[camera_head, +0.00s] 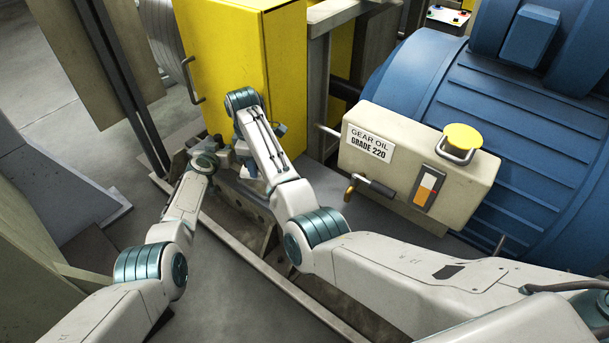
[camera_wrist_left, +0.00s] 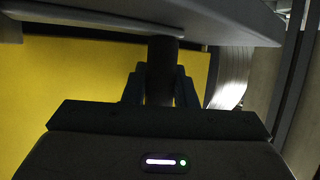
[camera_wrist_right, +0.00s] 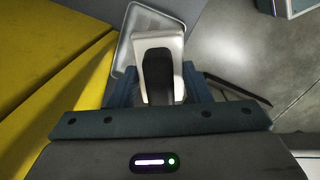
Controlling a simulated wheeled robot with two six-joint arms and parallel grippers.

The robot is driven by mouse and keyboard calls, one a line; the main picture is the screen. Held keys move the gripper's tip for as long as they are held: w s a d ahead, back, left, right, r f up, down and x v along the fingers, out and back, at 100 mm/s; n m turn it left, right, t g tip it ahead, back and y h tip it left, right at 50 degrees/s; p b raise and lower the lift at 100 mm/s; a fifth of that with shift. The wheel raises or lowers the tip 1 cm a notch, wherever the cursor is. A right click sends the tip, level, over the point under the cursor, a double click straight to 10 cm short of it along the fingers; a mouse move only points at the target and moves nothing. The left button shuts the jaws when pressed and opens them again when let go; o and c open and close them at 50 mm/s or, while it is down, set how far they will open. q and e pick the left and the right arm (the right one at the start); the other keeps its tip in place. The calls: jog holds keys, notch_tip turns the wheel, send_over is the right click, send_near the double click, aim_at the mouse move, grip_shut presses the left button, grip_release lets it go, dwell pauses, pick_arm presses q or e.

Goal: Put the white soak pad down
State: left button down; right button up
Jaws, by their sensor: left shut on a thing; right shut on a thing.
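The white soak pad (camera_wrist_right: 146,42) shows in the right wrist view as a white block with a black grip (camera_wrist_right: 158,76). My right gripper (camera_wrist_right: 158,92) is shut on that grip. In the head view my right gripper (camera_head: 247,162) points down in front of the yellow cabinet; the pad is small and partly hidden there. My left gripper (camera_wrist_left: 161,88) is shut on a dark round handle (camera_wrist_left: 162,58) under a grey panel (camera_wrist_left: 110,22) in the left wrist view. In the head view my left gripper (camera_head: 220,147) is just left of the right one.
A shallow grey tray (camera_wrist_right: 126,50) lies beyond the pad in the right wrist view. The yellow cabinet (camera_head: 235,60) stands behind the grippers. A gear oil tank (camera_head: 420,165) and a blue motor (camera_head: 520,140) stand at right. A steel rail (camera_head: 270,275) runs along the floor.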

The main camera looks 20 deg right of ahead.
jog(key=s+n, duration=0.1)
jog(key=s+d+n, duration=0.1)
jog(key=n, duration=0.1)
jog(key=shift+d+f, duration=0.1)
jog(key=w+d+r+n, duration=0.1)
jog(key=w+d+n, duration=0.1)
jog(key=d+n, duration=0.4)
jog(key=w+d+r+n, duration=0.1)
jog(key=w+d+n, duration=0.15)
jog(key=d, duration=0.55)
jog(key=shift+n, duration=0.35)
jog(key=f, duration=0.9)
jog(key=shift+s+f, duration=0.1)
jog(key=shift+s, duration=0.2)
jog(key=shift+f, duration=0.15)
jog(key=o, duration=1)
jog(key=shift+c, duration=0.2)
notch_tip(320, 180, up, 12)
jog(key=shift+s+a+r, duration=0.15)
jog(key=shift+a+r, duration=0.05)
